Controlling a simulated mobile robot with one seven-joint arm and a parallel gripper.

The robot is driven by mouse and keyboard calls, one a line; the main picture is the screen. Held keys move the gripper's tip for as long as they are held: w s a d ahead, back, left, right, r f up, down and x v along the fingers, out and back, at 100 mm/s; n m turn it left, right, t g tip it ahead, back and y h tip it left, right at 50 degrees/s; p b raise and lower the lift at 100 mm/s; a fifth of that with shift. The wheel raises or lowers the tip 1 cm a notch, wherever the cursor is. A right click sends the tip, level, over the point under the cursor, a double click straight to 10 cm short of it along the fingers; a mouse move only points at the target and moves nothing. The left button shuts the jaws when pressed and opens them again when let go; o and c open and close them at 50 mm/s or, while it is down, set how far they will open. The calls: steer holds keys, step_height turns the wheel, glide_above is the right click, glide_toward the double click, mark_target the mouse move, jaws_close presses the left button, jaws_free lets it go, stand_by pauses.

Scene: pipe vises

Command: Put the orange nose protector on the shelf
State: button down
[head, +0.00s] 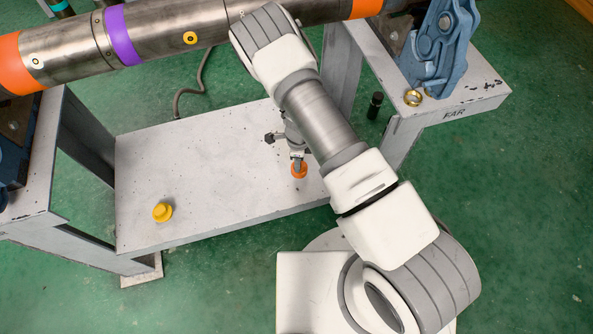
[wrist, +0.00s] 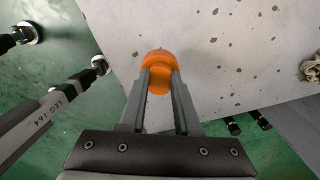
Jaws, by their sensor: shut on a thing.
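The orange nose protector (wrist: 159,62) is a small round piece held between the fingertips of my gripper (wrist: 158,82) in the wrist view. In the head view the nose protector (head: 299,170) shows at the end of my gripper (head: 298,160), over the right part of the shelf. The shelf (head: 220,160) is a speckled grey-white board low between two stands; its surface (wrist: 225,60) also fills the upper wrist view. I cannot tell whether the nose protector touches the shelf or is just above it.
A yellow knob-like piece (head: 162,212) sits at the shelf's left front. A banded metal pipe (head: 160,38) spans above the shelf. A blue vise (head: 440,50) and a brass ring (head: 413,97) are on the right stand, marked FAR. The shelf's middle is clear.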

steer(key=shift+s+a+f, duration=0.15)
steer(key=shift+s+f, duration=0.05)
steer(key=shift+s, duration=0.1)
steer(key=shift+f, duration=0.2)
steer(key=shift+f+b, duration=0.85)
steer(key=shift+f, duration=0.9)
steer(key=shift+f, duration=0.15)
steer(key=c, duration=0.6)
jaws_free()
step_height(320, 180, up, 12)
steer(key=p, duration=0.4)
steer(key=shift+r, duration=0.25)
